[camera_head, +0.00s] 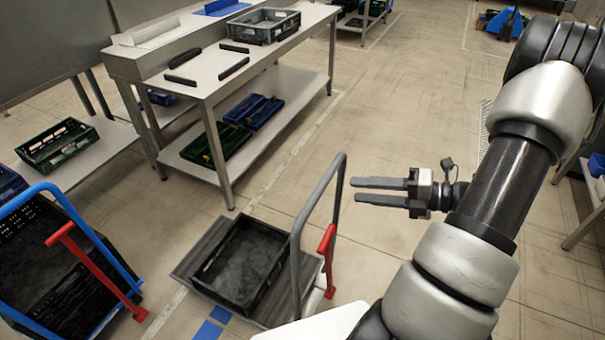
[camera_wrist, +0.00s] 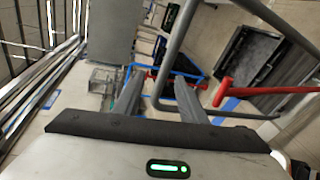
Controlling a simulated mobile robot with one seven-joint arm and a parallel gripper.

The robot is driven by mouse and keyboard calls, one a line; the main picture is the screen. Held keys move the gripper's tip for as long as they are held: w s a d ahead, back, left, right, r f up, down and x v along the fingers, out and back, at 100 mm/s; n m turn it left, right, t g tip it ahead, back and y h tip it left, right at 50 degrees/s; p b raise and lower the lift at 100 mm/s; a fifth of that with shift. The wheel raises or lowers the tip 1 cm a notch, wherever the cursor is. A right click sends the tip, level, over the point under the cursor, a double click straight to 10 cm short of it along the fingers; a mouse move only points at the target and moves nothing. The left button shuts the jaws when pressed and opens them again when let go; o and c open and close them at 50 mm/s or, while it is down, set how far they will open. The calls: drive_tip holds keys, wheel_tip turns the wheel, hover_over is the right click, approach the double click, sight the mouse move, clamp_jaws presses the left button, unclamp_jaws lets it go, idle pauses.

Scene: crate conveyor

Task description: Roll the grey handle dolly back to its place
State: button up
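The grey handle dolly (camera_head: 190,268) stands on the floor at the lower middle of the head view. Its grey tube handle (camera_head: 298,238) rises on its right side, with a red lever (camera_head: 326,250) beside it. A black crate (camera_head: 262,290) sits on its deck. My gripper (camera_head: 378,191) is open and empty, to the right of the handle and apart from it, fingers pointing left. In the wrist view the grey handle (camera_wrist: 176,50) runs up past the fingers, and the red lever (camera_wrist: 240,92) shows at the right. I cannot judge the gap there.
A blue handle dolly (camera_head: 95,235) with black crates stands at lower left. A workbench (camera_head: 215,85) with a grey crate (camera_head: 262,27) and blue and green crates below stands behind. Blue floor marks (camera_head: 208,330) lie in front of the grey dolly. Floor at right of the bench is clear.

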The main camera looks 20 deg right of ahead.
drive_tip(key=w+a+f+m+b, duration=0.1)
drive_tip(key=w+a+f, duration=0.1)
drive_tip(key=w+a, duration=0.2)
drive_tip(key=w+a+f+m+t+b, duration=0.1)
drive_tip(key=w+a+f, duration=0.2)
drive_tip(key=w+a, duration=0.2)
drive_tip(key=w, duration=0.3)
drive_tip(key=shift+a+f+m, duration=0.3)
drive_tip(key=shift+m, duration=0.1)
clamp_jaws()
